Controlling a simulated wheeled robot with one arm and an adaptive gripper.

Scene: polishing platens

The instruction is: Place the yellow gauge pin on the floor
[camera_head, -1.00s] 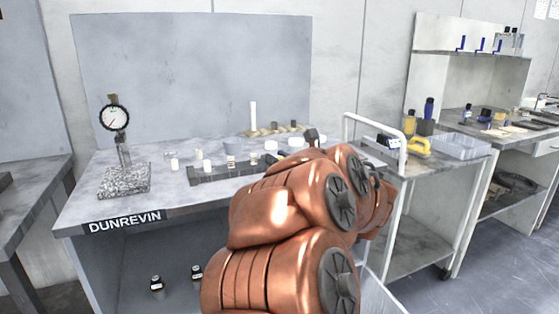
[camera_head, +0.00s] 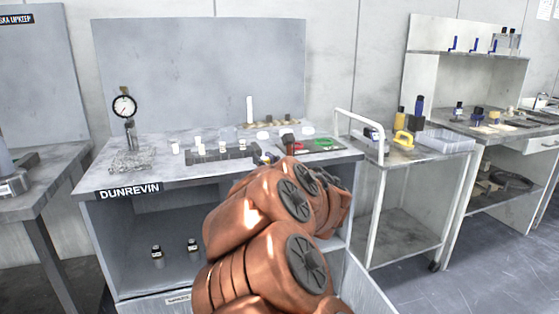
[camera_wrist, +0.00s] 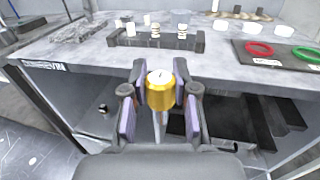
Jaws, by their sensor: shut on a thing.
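The yellow gauge pin (camera_wrist: 160,92) shows in the wrist view as a gold cylinder with a pale top and a thin silver shank below it. My gripper (camera_wrist: 159,98) is shut on it, with one finger at each side. The pin is upright in the wrist picture, in front of the bench's near edge. In the head view my copper-coloured arm hides the pin. The grey floor (camera_head: 480,255) shows at the lower right of the head view and at the left edge of the wrist view (camera_wrist: 28,140).
The DUNREVIN bench (camera_head: 105,180) holds a dial gauge (camera_head: 124,107), a dark block (camera_wrist: 125,39) with white-topped pieces, and red (camera_wrist: 259,48) and green rings. Its shelf below holds two small bottles. A white-railed cart (camera_head: 415,160) stands at right, with floor beside it.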

